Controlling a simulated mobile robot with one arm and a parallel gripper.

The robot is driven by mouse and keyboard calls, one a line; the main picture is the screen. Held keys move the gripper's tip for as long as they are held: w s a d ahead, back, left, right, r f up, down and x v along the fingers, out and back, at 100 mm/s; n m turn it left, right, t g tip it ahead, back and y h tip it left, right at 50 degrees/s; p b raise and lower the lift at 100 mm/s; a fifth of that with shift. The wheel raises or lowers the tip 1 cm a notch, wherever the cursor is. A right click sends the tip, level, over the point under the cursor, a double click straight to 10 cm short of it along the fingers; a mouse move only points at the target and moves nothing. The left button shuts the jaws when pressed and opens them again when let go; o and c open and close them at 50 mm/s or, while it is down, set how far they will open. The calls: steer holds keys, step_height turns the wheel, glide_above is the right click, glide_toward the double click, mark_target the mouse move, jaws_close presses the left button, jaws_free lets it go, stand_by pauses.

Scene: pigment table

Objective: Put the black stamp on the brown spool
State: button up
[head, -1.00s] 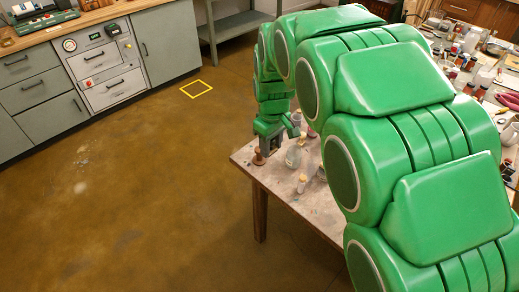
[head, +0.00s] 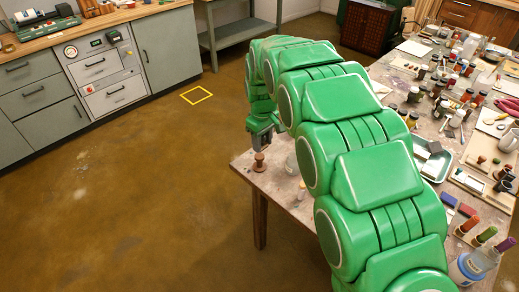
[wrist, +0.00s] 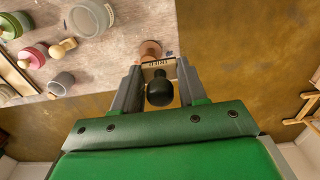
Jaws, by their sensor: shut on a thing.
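The brown spool (head: 259,162) stands upright near the table's left corner in the head view. In the wrist view its top (wrist: 150,48) shows partly, just past the fingertips. My gripper (wrist: 158,72) is shut on the black stamp (wrist: 159,91), whose round black knob faces the wrist camera and whose pale lower part sits between the fingers. In the head view my gripper (head: 262,143) is right above the spool, and the stamp cannot be made out there. The stamp's underside is hidden, so I cannot tell whether it touches the spool.
A glass jar (wrist: 90,17), a red-rimmed jar (wrist: 32,56) and a grey cup (wrist: 61,84) stand left of the spool in the wrist view. The table edge is close by, with open floor (head: 130,190) beyond. The table's right side is crowded.

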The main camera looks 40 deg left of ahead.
glide_above(259, 156)
steer(key=shift+d+f, duration=0.1)
steer(key=shift+f, duration=2.85)
steer(key=shift+w+f, duration=0.1)
steer(key=shift+f, duration=1.5)
steer(key=shift+f, duration=0.1)
steer(key=o, duration=1)
step_height(259, 156, up, 12)
steer(key=shift+r, duration=0.15)
